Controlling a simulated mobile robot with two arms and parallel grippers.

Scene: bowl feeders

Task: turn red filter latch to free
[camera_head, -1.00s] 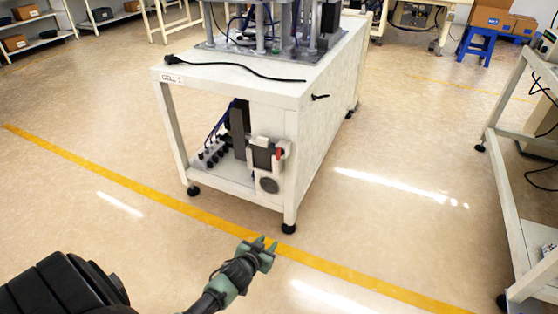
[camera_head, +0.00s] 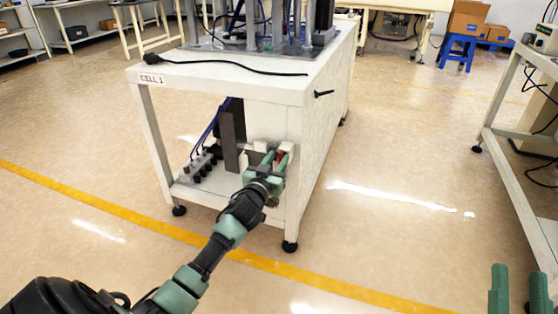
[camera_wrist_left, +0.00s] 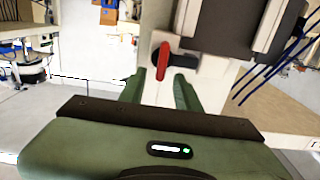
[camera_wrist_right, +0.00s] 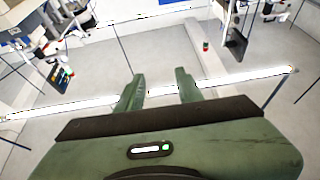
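The red filter latch (camera_wrist_left: 163,60) is a small red lever on the filter unit under the CELL 1 table. In the left wrist view it stands roughly upright, slightly tilted, just beyond my left fingertips. My left gripper (camera_wrist_left: 160,88) is open, its green fingers apart with the latch seen between them. In the head view my left gripper (camera_head: 276,160) covers most of the filter unit; a bit of red (camera_head: 281,151) shows there. I cannot tell if the fingers touch the latch. My right gripper (camera_wrist_right: 158,85) is open and empty; it also shows in the head view (camera_head: 519,290).
The white table (camera_head: 222,84) has a lower shelf with a row of black-knobbed valves (camera_head: 201,165) left of the filter. A table leg (camera_head: 292,200) stands just right of my left gripper. Another white bench (camera_head: 520,170) is at the right. Floor between them is clear.

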